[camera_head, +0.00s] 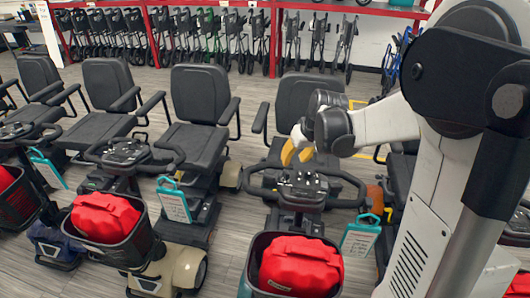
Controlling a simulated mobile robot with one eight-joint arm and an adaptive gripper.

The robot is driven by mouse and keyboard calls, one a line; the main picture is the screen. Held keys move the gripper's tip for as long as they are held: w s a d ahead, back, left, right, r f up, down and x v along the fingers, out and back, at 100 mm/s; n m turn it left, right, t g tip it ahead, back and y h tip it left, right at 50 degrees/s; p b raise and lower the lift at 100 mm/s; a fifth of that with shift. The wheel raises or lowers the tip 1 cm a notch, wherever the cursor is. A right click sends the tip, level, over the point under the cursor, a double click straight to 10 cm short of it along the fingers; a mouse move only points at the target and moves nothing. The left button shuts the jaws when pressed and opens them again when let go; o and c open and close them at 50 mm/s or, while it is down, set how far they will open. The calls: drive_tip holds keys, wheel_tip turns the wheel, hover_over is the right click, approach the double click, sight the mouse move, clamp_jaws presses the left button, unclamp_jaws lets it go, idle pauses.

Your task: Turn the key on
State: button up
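The scooter (296,205) in front of my gripper has a dark control console (300,186) between its looped handlebars. No key can be made out on the console at this size. My gripper (296,154) has yellow fingertips and hangs just above and behind the console, in front of the scooter's seat (297,105). The two fingertips look apart, with nothing visible between them. I cannot tell how far above the console they are.
More scooters stand to the left, one with its own console (125,152). A front basket holds a red bag (300,264). Teal-framed tags (361,236) hang by the handlebars. Folded walkers (310,42) line the back under a red rack. Grey floor shows between the scooters.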

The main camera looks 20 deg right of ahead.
sight(287, 172)
drive_tip(key=b+x, duration=0.2)
drive_tip(key=x, duration=0.3)
drive_tip(key=b+x, duration=0.1)
drive_tip(key=x, duration=0.4)
drive_tip(key=shift+s+f+b, duration=0.1)
drive_tip(key=shift+f+b, duration=0.25)
drive_tip(key=shift+b, duration=0.05)
clamp_jaws()
